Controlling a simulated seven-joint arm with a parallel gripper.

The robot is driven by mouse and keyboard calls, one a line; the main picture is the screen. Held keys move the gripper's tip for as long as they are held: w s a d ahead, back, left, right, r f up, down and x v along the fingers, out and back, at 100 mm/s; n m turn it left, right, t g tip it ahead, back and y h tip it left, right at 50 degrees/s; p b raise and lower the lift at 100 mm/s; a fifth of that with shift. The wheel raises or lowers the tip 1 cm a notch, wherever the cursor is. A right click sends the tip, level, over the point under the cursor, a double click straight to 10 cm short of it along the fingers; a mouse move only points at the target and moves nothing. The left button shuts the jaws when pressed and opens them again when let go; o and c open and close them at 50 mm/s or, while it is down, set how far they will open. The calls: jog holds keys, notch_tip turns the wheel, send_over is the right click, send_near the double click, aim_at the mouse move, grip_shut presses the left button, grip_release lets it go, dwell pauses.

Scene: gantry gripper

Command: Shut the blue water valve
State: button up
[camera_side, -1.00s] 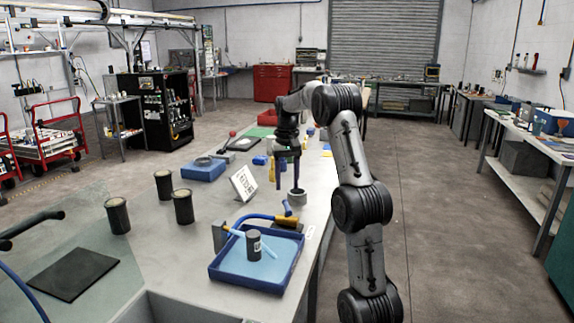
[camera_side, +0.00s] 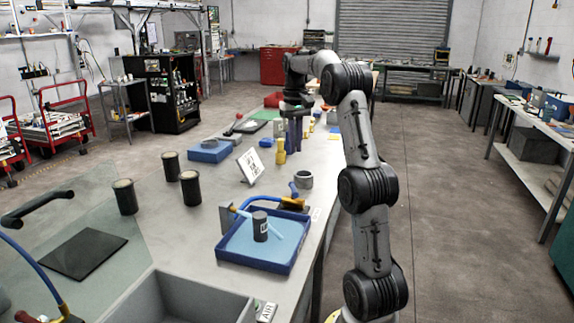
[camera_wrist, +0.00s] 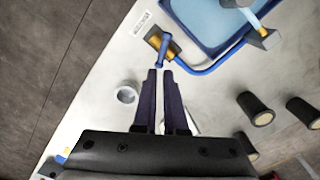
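The water valve is a brass body (camera_wrist: 153,41) with a blue lever handle (camera_wrist: 162,50), fixed to the bench beside the blue basin. In the wrist view the handle lies across the brass body, just beyond my fingertips. In the side view the brass body (camera_side: 291,203) and upright-looking blue handle (camera_side: 293,189) sit behind the basin. A blue pipe (camera_wrist: 200,71) curves from the valve to the basin's spout. My gripper (camera_wrist: 160,71) has two dark fingers slightly apart with nothing between them. In the side view my gripper (camera_side: 295,146) hangs above the bench, beyond the valve, not touching it.
A grey ring-shaped cup (camera_side: 303,180) stands near the valve. A white sign (camera_side: 251,165) and several dark cylinders (camera_side: 191,188) stand to the left. Another valve with an AIR label (camera_side: 268,312) is nearer.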

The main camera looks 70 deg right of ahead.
jog(key=shift+s+d+r+n+g, duration=0.1)
jog(key=shift+s+d+n+g, duration=0.05)
jog(key=shift+n, duration=0.45)
jog(key=shift+s+d+r+n+g, duration=0.1)
jog(key=shift+s+d+n+g, duration=0.05)
jog(key=shift+n, duration=0.45)
grip_shut()
jog(key=n+g+h, duration=0.2)
jog(key=n+g, duration=0.1)
jog(key=n, duration=0.8)
send_near(293, 190)
jog(key=w+d+r, duration=0.2)
jog(key=d+r, duration=0.1)
jog(key=d, duration=0.1)
jog(key=w+a+f+n+g, duration=0.1)
jog(key=w+a+f+n, duration=0.25)
jog(key=w, duration=0.35)
jog(key=shift+m, duration=0.35)
jog(key=x, duration=0.9)
jog(key=shift+s+f, duration=0.15)
jog(key=shift+s, duration=0.25)
jog(key=shift+s+d+r, duration=0.15)
jog(key=shift+s+d, duration=0.15)
jog(key=shift+s, duration=0.2)
jog(key=shift+s+d+r, duration=0.15)
jog(key=shift+s+d, duration=0.15)
jog(key=shift+s, duration=0.25)
jog(key=shift+s+d+r, duration=0.1)
jog(key=shift+s+d, duration=0.25)
jog(key=shift+s, duration=0.3)
